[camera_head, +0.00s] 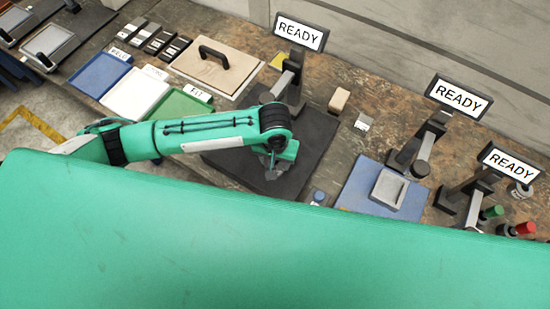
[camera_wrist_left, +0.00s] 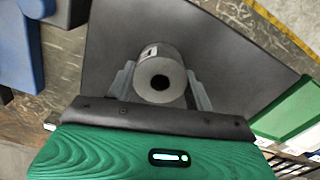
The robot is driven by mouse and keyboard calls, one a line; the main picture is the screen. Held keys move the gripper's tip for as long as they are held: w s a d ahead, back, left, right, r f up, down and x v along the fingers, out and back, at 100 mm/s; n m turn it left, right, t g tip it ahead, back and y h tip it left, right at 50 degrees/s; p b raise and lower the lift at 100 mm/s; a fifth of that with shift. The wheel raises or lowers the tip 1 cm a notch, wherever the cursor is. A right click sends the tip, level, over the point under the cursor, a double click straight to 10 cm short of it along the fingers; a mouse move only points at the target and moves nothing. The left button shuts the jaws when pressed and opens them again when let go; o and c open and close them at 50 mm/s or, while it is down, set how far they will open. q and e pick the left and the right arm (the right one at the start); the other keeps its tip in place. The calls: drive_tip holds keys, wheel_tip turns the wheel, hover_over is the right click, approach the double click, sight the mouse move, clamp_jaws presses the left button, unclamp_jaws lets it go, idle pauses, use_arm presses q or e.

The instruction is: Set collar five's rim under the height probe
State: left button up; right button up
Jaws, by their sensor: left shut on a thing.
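My left gripper (camera_head: 271,172) reaches down over a dark mat (camera_head: 318,140) on the bench. In the left wrist view, its two grey fingers (camera_wrist_left: 161,90) are shut on a grey cylindrical collar (camera_wrist_left: 163,68) with a dark round bore facing the camera. A small white label is on the collar's side, but its number is too small to read. In the head view the collar is mostly hidden by the gripper. A stand with an arm and a READY sign (camera_head: 301,33) rises at the mat's back edge; which stand is the height probe cannot be told. My right gripper is out of view.
Blue, white and green trays (camera_head: 183,105) and a board with a handle (camera_head: 216,68) lie left of the mat. Two more READY stands (camera_head: 459,97) (camera_head: 511,162) stand right, near a blue mat (camera_head: 362,187) with a grey tray. A large green surface hides the foreground.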

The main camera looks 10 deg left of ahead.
use_arm(q)
drive_tip(key=o, duration=1.5)
drive_tip(key=shift+o, duration=0.2)
